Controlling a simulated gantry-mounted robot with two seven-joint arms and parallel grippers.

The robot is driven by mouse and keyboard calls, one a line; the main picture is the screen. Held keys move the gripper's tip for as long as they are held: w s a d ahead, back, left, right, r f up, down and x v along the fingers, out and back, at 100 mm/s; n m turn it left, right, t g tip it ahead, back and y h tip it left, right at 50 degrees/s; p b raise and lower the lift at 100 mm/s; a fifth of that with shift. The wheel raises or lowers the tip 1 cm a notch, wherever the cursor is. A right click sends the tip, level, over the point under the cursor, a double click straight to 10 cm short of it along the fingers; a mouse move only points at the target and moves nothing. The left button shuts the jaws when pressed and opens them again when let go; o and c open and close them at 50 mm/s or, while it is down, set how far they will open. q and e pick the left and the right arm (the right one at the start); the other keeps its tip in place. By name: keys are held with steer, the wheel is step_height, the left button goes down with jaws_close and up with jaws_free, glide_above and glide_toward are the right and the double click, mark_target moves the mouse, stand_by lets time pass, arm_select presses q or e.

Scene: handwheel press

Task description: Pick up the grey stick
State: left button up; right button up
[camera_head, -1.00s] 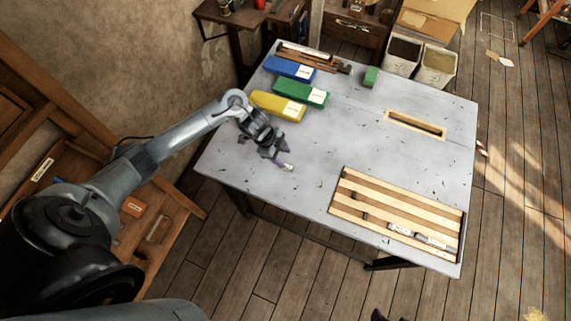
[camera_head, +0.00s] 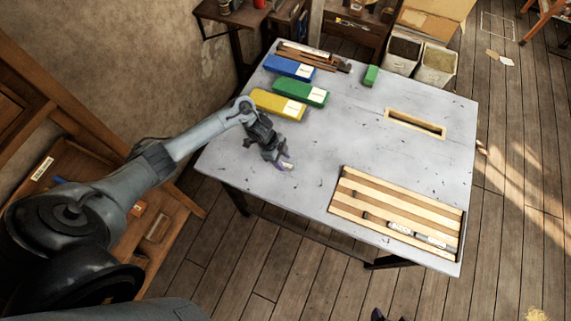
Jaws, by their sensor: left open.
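A slatted wooden tray (camera_head: 352,188) lies at the table's front right. A thin grey stick-like piece (camera_head: 400,228) lies in it, with a dark end and pale parts; I cannot tell whether it is one stick or several. My left gripper (camera_head: 281,163) is open, pointing down over the left part of the table, well left of the tray. A small purple and pale patch shows at its fingertips; I cannot tell whether it is part of the gripper. A small dark shape (camera_head: 378,314) at the bottom edge may be my right gripper, mostly cut off.
The grey table (camera_head: 340,135) is clear in the middle. Yellow (camera_head: 277,104), green (camera_head: 300,92) and blue (camera_head: 289,67) boxes lie at the back left, beside brown sticks (camera_head: 306,57). A small green block (camera_head: 371,76) and a wood-framed slot (camera_head: 415,123) are farther right.

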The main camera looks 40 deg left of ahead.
mark_target(285, 166)
arm_select(q)
steer(key=shift+x, duration=1.25)
jaws_close()
